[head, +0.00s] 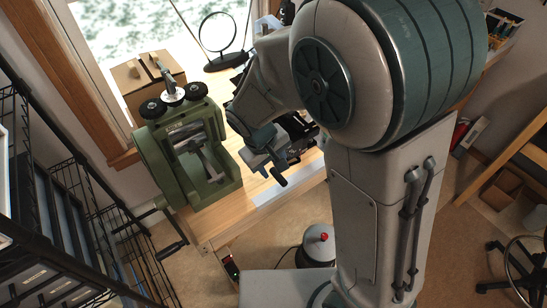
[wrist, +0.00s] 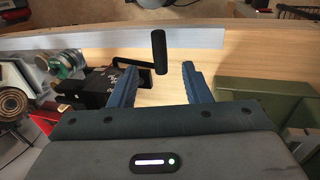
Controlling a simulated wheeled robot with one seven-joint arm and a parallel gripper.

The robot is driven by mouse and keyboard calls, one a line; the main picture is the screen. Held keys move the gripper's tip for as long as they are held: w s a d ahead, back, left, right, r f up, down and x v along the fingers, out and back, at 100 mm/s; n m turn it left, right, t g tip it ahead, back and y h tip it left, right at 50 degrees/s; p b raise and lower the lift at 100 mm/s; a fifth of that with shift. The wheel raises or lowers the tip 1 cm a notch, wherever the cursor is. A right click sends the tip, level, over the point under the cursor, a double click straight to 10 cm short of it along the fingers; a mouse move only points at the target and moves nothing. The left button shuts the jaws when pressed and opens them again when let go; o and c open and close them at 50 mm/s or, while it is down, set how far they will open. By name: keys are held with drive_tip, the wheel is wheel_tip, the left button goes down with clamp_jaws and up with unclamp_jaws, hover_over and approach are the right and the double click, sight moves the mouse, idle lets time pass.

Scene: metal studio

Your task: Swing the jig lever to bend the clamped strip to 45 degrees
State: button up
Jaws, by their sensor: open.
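The bending jig (wrist: 112,92) is a black block with white markings, left of centre in the wrist view. In the head view the jig (head: 300,150) is partly hidden behind my arm. Its lever carries a black cylindrical handle (wrist: 159,52); the handle also shows in the head view (head: 279,178), near the bench's front edge. My gripper (wrist: 163,71) is open, its two blue fingers on either side of the handle's lower end in the picture. I cannot tell whether either finger touches it. In the head view my gripper (head: 262,150) is above the bench. I cannot make out the clamped strip.
A green rolling mill (head: 190,155) with a crank stands left of my gripper; a green body also shows at the wrist view's right (wrist: 265,105). A pale strip (head: 290,185) runs along the wooden bench's (head: 220,228) front. Spools (wrist: 65,62) lie left of the jig.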

sight(279, 176)
drive_tip(key=b+x, duration=0.6)
drive_tip(key=x, duration=0.2)
drive_tip(key=shift+w+d+f, duration=0.1)
drive_tip(key=shift+d+f, duration=0.05)
drive_tip(key=shift+f, duration=0.2)
drive_tip(key=shift+r, duration=0.1)
clamp_jaws()
